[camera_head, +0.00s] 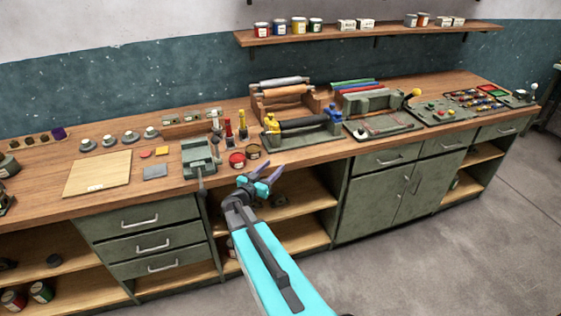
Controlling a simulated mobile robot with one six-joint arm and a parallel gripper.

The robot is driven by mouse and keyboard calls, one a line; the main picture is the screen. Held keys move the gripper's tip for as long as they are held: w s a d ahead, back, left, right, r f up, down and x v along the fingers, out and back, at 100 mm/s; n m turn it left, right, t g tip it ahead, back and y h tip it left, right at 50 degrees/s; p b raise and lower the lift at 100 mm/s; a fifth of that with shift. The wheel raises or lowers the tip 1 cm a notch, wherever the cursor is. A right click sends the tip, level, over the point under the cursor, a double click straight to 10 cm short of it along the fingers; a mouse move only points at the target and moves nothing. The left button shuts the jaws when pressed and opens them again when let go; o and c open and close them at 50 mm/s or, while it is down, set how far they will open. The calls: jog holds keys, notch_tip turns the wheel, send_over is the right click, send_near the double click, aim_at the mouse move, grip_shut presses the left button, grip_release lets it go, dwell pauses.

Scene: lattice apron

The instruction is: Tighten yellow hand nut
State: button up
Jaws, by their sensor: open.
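A yellow hand nut (271,124) sits at the left end of a dark roller (302,125) on a green-grey stand (300,138) on the bench. A blue part (333,116) sits at the roller's right end. How tight the yellow nut is cannot be seen. My gripper (273,176) is open and empty. In the picture it appears below the yellow nut, in front of the bench's front edge, and apart from the nut.
A grey vise (198,157) stands at the bench edge left of the roller stand. Red and dark tins (237,160) and upright tools (228,130) stand between them. The floor (420,260) at right is clear.

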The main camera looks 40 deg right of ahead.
jog(key=w+a+f+n+t+y+b, duration=0.3)
jog(key=a+f+n+t+y, duration=0.15)
jog(key=a+f, duration=0.65)
jog(key=w+a+f+n+t+y+b, duration=0.3)
jog(key=a+f+n+y, duration=0.25)
jog(key=a+f, duration=0.6)
jog(key=s+a+f+n+g+y+b, duration=0.1)
jog(key=s+a+f+n+y, duration=0.15)
jog(key=a+f, duration=0.5)
jog(key=s+a+f+n+g+y+b, duration=0.1)
jog(key=s+a+f+n+g+y, duration=0.1)
jog(key=s+a+f+y, duration=0.35)
jog(key=s+a+f+n+g+b, duration=0.1)
jog(key=s+a+f+g, duration=0.2)
jog(key=s+a+f, duration=0.4)
jog(key=s+a+f+n+g+b, duration=0.15)
jog(key=s+f+g, duration=0.25)
jog(key=s, duration=0.4)
jog(key=s+d+r+m+g, duration=0.1)
jog(key=s+g, duration=0.3)
jog(key=s, duration=0.6)
jog(key=s+d+r+m+g+h, duration=0.1)
jog(key=s+g, duration=0.3)
jog(key=s, duration=0.6)
jog(key=shift+d+m+p, duration=0.35)
jog(key=shift+d+m, duration=0.1)
jog(key=shift+m, duration=0.15)
